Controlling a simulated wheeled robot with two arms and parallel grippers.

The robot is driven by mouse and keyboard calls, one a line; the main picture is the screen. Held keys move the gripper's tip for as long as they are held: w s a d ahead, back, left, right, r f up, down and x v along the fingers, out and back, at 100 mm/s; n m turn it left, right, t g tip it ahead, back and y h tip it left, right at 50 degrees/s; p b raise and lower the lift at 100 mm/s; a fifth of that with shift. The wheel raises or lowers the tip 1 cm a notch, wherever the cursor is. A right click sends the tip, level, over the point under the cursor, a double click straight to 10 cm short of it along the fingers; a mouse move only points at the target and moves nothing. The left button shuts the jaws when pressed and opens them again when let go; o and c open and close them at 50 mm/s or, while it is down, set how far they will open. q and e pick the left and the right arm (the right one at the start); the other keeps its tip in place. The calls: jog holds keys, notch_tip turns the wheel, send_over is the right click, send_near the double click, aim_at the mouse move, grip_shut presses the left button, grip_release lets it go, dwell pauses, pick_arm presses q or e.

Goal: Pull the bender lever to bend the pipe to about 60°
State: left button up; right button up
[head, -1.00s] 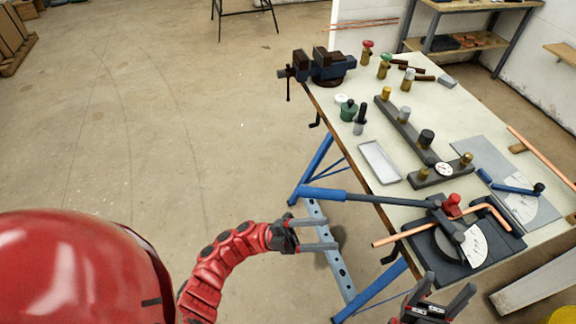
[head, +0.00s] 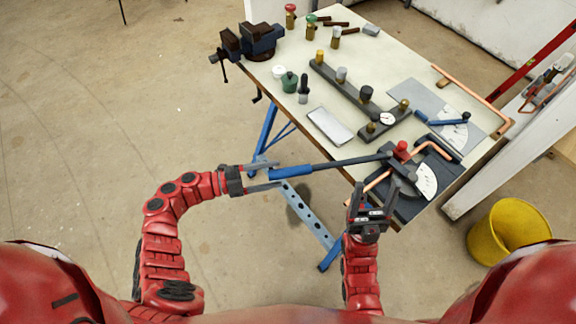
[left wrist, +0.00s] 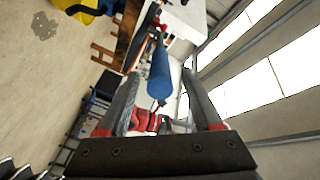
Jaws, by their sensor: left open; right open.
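The bender (head: 415,200) sits at the near corner of the bench, with a red knob and a white angle dial (head: 426,181). A copper pipe (head: 433,147) lies in it; one end sticks out to the left and the other part is bent. The lever (head: 345,162) reaches left past the bench edge, ending in a blue handle (head: 291,172). My left gripper (head: 270,175) is open at the handle's end. In the left wrist view the blue handle (left wrist: 160,75) shows between the open fingers. My right gripper (head: 372,195) is open and empty in front of the bender, partly covering it.
The bench (head: 340,90) carries a vise (head: 258,42), a grey tray (head: 330,126), a gauge bar and a second blue-handled tool (head: 440,121). A yellow bucket (head: 507,235) stands on the floor at right. The floor left of the bench is clear.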

aim_at(288, 172)
pick_arm(q)
jog(key=d, duration=0.2)
jog(key=w+d+p, duration=0.1)
jog(key=d, duration=0.2)
grip_shut()
dwell(0.3)
dwell(1.0)
